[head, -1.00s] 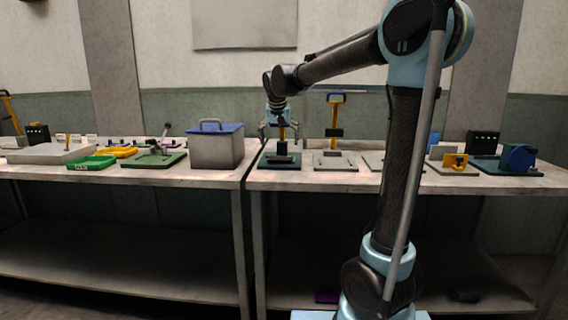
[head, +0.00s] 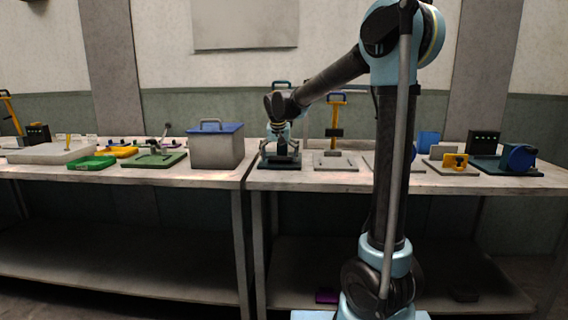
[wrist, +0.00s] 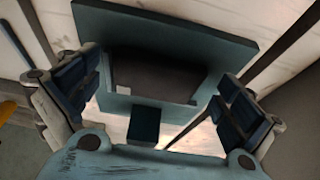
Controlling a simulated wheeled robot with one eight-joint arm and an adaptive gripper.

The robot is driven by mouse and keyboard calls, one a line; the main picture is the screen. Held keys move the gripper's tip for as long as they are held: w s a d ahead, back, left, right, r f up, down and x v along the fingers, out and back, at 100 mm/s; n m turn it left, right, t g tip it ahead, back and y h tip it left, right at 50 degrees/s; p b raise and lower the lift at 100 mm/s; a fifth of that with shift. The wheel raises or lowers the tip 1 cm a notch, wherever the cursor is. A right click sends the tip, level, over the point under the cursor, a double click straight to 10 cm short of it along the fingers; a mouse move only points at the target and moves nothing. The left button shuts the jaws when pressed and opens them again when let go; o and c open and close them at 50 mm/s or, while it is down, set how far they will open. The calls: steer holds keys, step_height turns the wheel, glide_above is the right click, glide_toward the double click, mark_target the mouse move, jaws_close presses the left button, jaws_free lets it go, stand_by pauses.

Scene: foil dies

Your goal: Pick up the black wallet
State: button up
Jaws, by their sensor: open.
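My gripper (head: 280,150) is open and low over the small dark-based press (head: 280,165) at the left end of the right table. In the wrist view my gripper (wrist: 160,82) has one finger at each side of the press's teal frame (wrist: 170,18). A dark flat piece (wrist: 155,74) lies inside the frame, between the fingers; I cannot tell if it is a wallet or part of the press. A small black object (head: 465,295) lies on the lower shelf at the right, far from my gripper; it is too dark to identify as the black wallet.
A grey box with a blue lid (head: 216,148) stands just left of the gripper. A yellow-handled press (head: 335,130) stands just right. A purple object (head: 327,296) lies on the lower shelf.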

steer(key=c, duration=1)
